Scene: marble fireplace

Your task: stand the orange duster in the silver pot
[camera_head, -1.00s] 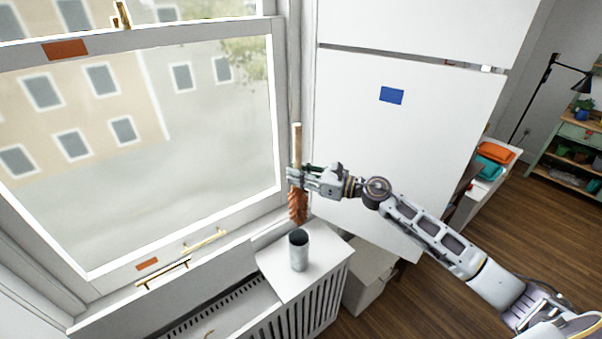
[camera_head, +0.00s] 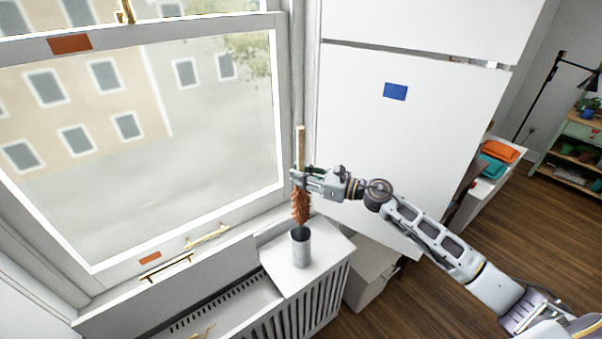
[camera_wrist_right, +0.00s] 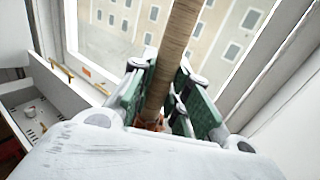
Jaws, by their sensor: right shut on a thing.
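The orange duster (camera_head: 300,208) hangs upright with its bristles down and its wooden handle up. My right gripper (camera_head: 299,180) is shut on it, around the lower handle just above the bristles. The handle (camera_wrist_right: 178,48) rises between the fingers (camera_wrist_right: 158,98) in the right wrist view, where the bristles are mostly hidden. The silver pot (camera_head: 301,250) stands upright on the white ledge at the window's right end. The duster's lower tip is close to the pot's rim in the head view; whether it is inside cannot be told. My left gripper is not in view.
The white slatted cover (camera_head: 318,297) carries the pot; its top is otherwise clear there. A window with brass handles (camera_head: 207,236) is at the left. A tall white fridge-like cabinet (camera_head: 400,130) stands behind my right arm. A white box (camera_head: 370,275) sits low beside the cover.

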